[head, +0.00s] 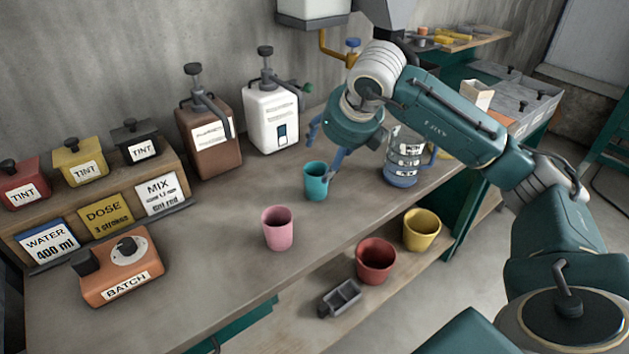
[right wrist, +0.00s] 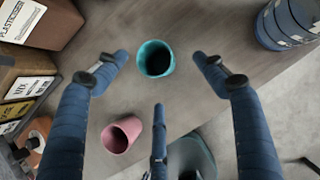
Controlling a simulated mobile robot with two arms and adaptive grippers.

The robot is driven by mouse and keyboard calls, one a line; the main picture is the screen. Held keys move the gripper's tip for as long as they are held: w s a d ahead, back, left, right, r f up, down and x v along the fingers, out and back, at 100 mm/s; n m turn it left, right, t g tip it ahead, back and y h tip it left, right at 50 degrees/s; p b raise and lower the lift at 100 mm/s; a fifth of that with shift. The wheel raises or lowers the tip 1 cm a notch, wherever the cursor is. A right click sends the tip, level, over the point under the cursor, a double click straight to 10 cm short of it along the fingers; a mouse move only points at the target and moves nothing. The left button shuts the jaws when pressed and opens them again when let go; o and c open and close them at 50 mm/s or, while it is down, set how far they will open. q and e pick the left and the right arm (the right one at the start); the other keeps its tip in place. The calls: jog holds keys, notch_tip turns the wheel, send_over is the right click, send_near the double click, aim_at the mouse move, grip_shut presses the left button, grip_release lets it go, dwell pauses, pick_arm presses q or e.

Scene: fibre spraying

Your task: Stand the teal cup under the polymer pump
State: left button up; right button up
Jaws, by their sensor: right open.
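The teal cup (head: 316,181) stands upright and empty on the bench, in front of the pump containers. My right gripper (head: 326,143) is open just above and behind it. In the right wrist view the teal cup (right wrist: 155,60) lies between the spread fingers of the gripper (right wrist: 160,72), with no clear contact. A white pump container (head: 272,118) and a brown one (head: 208,138) stand at the back against the wall. The brown one's label begins "PLASTICIS" in the right wrist view (right wrist: 40,20); the white one's label is too small to read. My left gripper is out of view.
A pink cup (head: 277,228) stands left and nearer. A banded blue-grey jug (head: 402,163) stands to the right. Red (head: 376,260) and yellow (head: 421,230) cups sit on a lower shelf. Tint boxes and the orange batch box (head: 122,268) are at left. Open bench lies before the pumps.

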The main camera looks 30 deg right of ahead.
aim_at(316, 172)
jog(key=x, duration=0.4)
jog(key=shift+w+a+f+p, duration=0.1)
jog(key=shift+f+p, duration=0.1)
jog(key=shift+p, duration=0.1)
jog(key=shift+w+f, duration=0.15)
jog(key=shift+f, duration=0.1)
jog(key=x, duration=0.1)
jog(key=p+x, duration=0.1)
jog(key=x, duration=0.1)
jog(key=p+x, duration=0.1)
jog(key=shift+w+a+f, duration=0.25)
jog(key=c, duration=1.1)
jog(key=shift+r, duration=0.1)
